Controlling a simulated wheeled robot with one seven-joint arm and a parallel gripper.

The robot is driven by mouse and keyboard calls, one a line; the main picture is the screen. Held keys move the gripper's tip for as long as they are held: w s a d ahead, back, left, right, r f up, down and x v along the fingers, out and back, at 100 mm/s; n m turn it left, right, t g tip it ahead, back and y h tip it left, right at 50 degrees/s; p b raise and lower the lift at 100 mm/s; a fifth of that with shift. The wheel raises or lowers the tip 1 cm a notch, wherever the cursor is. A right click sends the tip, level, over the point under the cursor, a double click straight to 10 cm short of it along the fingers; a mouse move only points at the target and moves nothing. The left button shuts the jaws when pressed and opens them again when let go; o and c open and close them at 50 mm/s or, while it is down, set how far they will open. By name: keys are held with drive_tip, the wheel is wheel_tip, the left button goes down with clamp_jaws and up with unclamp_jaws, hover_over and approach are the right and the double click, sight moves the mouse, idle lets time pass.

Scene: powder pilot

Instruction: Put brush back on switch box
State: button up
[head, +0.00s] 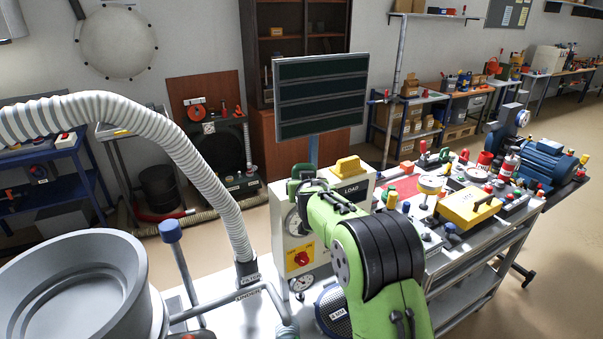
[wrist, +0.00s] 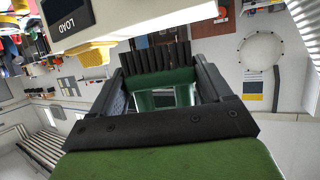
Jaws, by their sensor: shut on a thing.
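The brush (wrist: 162,76) shows in the wrist view as a green body with black bristles. It lies between the dark fingers of my gripper (wrist: 168,84), which is shut on it. In the head view, the brush (head: 304,171) appears as a dark green piece at the end of my green arm, beside the upper left of the switch box; my arm partly hides it. The pale switch box (head: 316,262) has a black LOAD panel, a red knob and round gauges. It also shows inverted in the wrist view (wrist: 150,22). A yellow block (head: 348,165) sits on its top.
A dark green slotted panel (head: 320,95) stands behind the box. A ribbed white hose (head: 190,150) and a grey bowl (head: 75,290) are at left. A crowded bench with a yellow case (head: 470,207) is at right.

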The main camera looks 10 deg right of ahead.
drive_tip(key=w+p, duration=0.1)
drive_tip(key=w, duration=0.3)
drive_tip(key=w+p, duration=0.2)
drive_tip(key=w, duration=0.2)
drive_tip(key=shift+w+d+r, duration=0.15)
drive_tip(key=shift+r, duration=0.05)
drive_tip(key=shift+w+f+p, duration=0.2)
drive_tip(key=shift+w+p, duration=0.05)
drive_tip(key=shift+p, duration=0.05)
wheel_tip(320, 180, down, 3)
drive_tip(key=shift+s+r, duration=0.1)
drive_tip(key=shift+r, duration=0.1)
drive_tip(key=shift+f, duration=0.35)
drive_tip(key=shift+f, duration=0.2)
drive_tip(key=o, duration=1)
drive_tip(key=shift+r, duration=0.1)
